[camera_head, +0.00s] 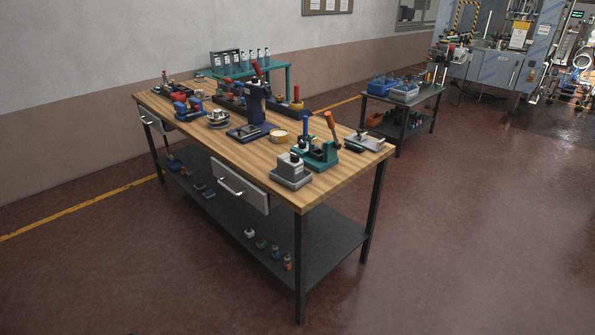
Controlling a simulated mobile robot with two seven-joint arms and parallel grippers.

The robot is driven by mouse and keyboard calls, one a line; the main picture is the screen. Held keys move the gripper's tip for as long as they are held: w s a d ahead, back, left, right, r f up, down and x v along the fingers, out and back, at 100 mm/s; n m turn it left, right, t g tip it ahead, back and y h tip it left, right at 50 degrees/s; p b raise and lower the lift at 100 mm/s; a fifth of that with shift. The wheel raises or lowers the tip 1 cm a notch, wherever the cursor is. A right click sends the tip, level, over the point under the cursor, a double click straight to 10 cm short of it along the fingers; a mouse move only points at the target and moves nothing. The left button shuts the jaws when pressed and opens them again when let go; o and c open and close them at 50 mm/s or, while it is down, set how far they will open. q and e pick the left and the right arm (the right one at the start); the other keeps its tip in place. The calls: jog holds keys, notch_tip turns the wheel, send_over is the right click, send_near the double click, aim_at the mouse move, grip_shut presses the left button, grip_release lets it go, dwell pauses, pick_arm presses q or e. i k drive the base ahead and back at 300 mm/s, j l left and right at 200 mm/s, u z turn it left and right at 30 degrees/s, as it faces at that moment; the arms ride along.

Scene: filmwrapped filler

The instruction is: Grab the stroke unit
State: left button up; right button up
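I see a wooden-topped workbench (178,122) with several tools and fixtures on it. I cannot tell which of them is the stroke unit. Near the front corner is a grey block-shaped unit (291,172). Beside it is a teal fixture (318,155) with an orange-handled lever. A tall dark blue press (256,101) with a red top stands in the middle. A small silver-grey device (364,141) lies near the right edge. Neither of my grippers shows in the head view.
A drawer (240,188) and a dark lower shelf (315,262) with small parts are under the bench top. A smaller dark table (424,96) with blue bins stands behind at right. A large machine (502,65) is farther back. The floor in front is clear.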

aim_at(292, 172)
jog(key=i+l, duration=0.1)
jog(key=i, duration=0.5)
jog(key=i+l, duration=0.15)
jog(key=i, duration=0.4)
jog(key=j+u, duration=0.05)
